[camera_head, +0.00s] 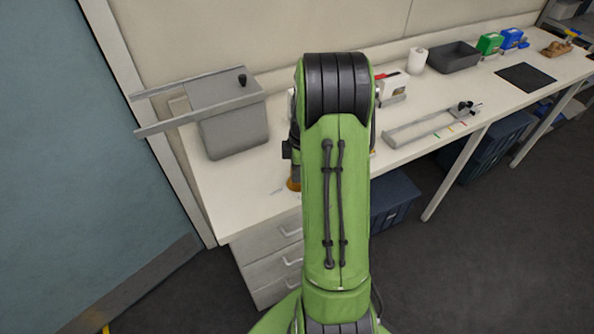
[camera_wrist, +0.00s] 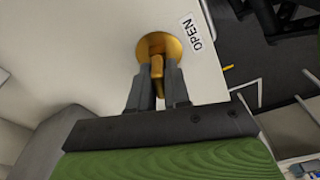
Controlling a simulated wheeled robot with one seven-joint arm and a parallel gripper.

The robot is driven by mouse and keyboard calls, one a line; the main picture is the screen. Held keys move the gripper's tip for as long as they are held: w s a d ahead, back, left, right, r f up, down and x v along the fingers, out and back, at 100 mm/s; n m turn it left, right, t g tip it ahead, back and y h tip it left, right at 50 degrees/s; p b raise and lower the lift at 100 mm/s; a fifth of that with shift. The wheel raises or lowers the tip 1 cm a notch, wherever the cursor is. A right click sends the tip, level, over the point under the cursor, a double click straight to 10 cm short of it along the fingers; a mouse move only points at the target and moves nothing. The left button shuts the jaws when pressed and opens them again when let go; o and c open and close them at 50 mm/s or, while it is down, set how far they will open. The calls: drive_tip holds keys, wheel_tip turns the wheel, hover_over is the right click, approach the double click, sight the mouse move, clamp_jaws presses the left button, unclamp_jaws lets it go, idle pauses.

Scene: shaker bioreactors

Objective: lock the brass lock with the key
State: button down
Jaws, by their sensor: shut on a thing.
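In the wrist view, the round brass lock (camera_wrist: 152,44) sits in a pale flat surface, with an "OPEN" label (camera_wrist: 198,32) beside it. My gripper (camera_wrist: 159,76) has its two dark fingers closed around a brass key (camera_wrist: 157,65). The key is in front of the lock's face and overlaps it; I cannot tell how deep it sits in the keyhole. The fingertips are close to the lock.
A metal rail fixture (camera_head: 430,128), a white roll (camera_head: 416,60) and a dark tray (camera_head: 455,56) are to the right. Drawers (camera_head: 277,255) are under the bench.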

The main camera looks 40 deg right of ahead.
drive_tip(key=n, duration=0.4)
drive_tip(key=shift+s+a+f+n+g+b, duration=0.1)
drive_tip(key=shift+s+f+n+g+b, duration=0.2)
drive_tip(key=shift+b, duration=0.05)
drive_tip(key=c, duration=1)
unclamp_jaws()
drive_tip(key=shift+w, duration=0.1)
drive_tip(key=shift+r, duration=0.15)
drive_tip(key=shift+w+d+r, duration=0.1)
drive_tip(key=shift+d+r, duration=0.1)
drive_tip(key=shift+r, duration=0.15)
drive_tip(key=r+p, duration=0.1)
drive_tip(key=r, duration=0.4)
drive_tip(key=d+r+p, duration=0.1)
drive_tip(key=r, duration=0.4)
drive_tip(key=d+r+p, duration=0.1)
drive_tip(key=r, duration=0.3)
drive_tip(key=shift+s+r+p, duration=0.25)
drive_tip(key=shift+r+p, duration=0.1)
drive_tip(key=shift+r, duration=0.05)
drive_tip(key=shift+a, duration=0.1)
